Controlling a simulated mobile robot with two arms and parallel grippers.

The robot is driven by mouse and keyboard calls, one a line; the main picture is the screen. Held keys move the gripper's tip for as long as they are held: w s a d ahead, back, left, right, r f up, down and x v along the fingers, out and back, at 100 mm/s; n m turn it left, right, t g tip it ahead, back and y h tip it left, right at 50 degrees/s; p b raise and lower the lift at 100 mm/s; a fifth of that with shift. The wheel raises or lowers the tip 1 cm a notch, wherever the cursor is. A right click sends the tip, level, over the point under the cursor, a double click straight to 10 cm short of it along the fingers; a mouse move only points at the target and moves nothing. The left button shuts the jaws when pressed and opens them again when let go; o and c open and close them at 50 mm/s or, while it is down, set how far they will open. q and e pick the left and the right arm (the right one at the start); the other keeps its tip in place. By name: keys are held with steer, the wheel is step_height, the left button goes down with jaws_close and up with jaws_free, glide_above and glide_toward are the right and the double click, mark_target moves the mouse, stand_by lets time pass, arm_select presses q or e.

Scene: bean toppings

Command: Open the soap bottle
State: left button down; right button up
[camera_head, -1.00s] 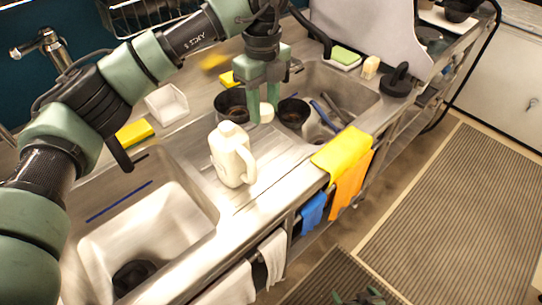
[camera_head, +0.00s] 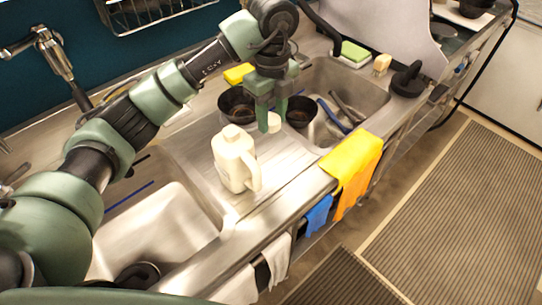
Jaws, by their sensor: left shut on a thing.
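A white jug-like soap bottle (camera_head: 233,162) with a side handle stands upright on the steel drainboard between the two sinks. My left gripper (camera_head: 272,117) is behind and to the right of the bottle's top, apart from it. It is shut on a small round cream piece that looks like a cap (camera_head: 273,123), held between its fingertips. The bottle's mouth is too small to make out clearly. My right gripper is out of view.
Two dark pans (camera_head: 236,103) (camera_head: 298,111) sit close behind the left gripper. The right sink (camera_head: 345,90) holds utensils. Yellow and orange cloths (camera_head: 352,160) hang over the counter's front edge. A green sponge (camera_head: 354,51) lies at the back.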

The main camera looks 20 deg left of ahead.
arm_select(q)
steer(key=p, duration=0.2)
glide_above(272, 163)
step_height(272, 163, down, 10)
steer(key=shift+a+r, duration=0.1)
steer(key=shift+r, duration=0.05)
step_height(272, 163, down, 4)
steer(key=shift+r, duration=0.25)
steer(key=shift+f, duration=0.4)
steer(key=shift+f, duration=0.1)
steer(key=c, duration=0.9)
jaws_free()
